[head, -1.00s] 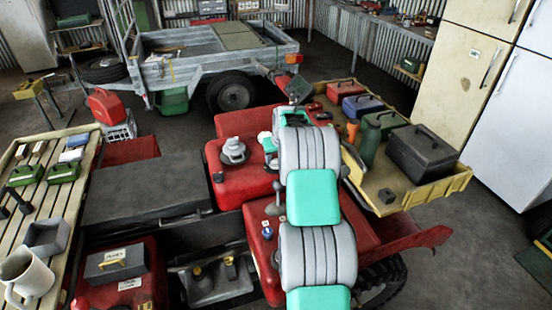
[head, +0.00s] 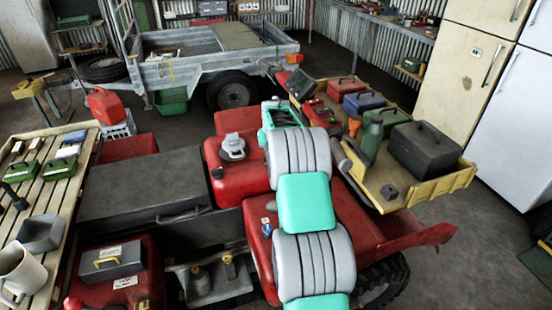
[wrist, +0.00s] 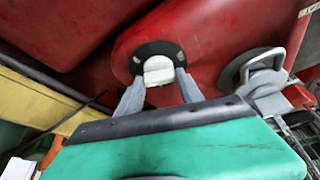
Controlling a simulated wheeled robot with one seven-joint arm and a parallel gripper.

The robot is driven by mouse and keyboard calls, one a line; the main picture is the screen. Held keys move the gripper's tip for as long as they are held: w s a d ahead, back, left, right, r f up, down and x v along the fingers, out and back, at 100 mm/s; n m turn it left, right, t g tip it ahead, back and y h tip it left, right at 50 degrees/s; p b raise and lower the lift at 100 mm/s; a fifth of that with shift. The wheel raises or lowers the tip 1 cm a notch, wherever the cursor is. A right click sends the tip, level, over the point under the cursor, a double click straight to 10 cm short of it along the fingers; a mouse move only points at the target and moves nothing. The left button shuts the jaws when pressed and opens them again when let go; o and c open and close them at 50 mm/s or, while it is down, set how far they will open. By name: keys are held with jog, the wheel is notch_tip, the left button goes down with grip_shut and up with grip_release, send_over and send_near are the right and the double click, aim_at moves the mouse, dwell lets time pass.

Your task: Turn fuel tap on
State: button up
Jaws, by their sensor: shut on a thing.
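The fuel tap (wrist: 158,68) has a pale, stubby handle on a round black plate, set on a red tank (wrist: 205,45) in the wrist view. My gripper (wrist: 160,77) has its two grey fingers on either side of the handle and is shut on it. In the head view my arm covers the tap and the fingers. The red tank (head: 216,178) shows there to the left of my arm.
A grey filler cap (head: 232,148) stands on the tank close by, and it also shows right of the tap in the wrist view (wrist: 258,75). A yellow tray (head: 425,197) with toolboxes and a green bottle (head: 371,140) lies right of my arm. A slatted bench (head: 80,180) is at the left.

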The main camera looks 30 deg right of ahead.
jog(key=m+g+h, duration=0.1)
jog(key=m, duration=0.3)
jog(key=shift+w+a+b, duration=0.15)
jog(key=shift+b, duration=0.15)
jog(key=shift+m+g+h+p, duration=0.4)
jog(key=shift+m+g+p, duration=0.45)
jog(key=shift+m, duration=1.05)
jog(key=o, duration=1.4)
jog(key=v, duration=0.8)
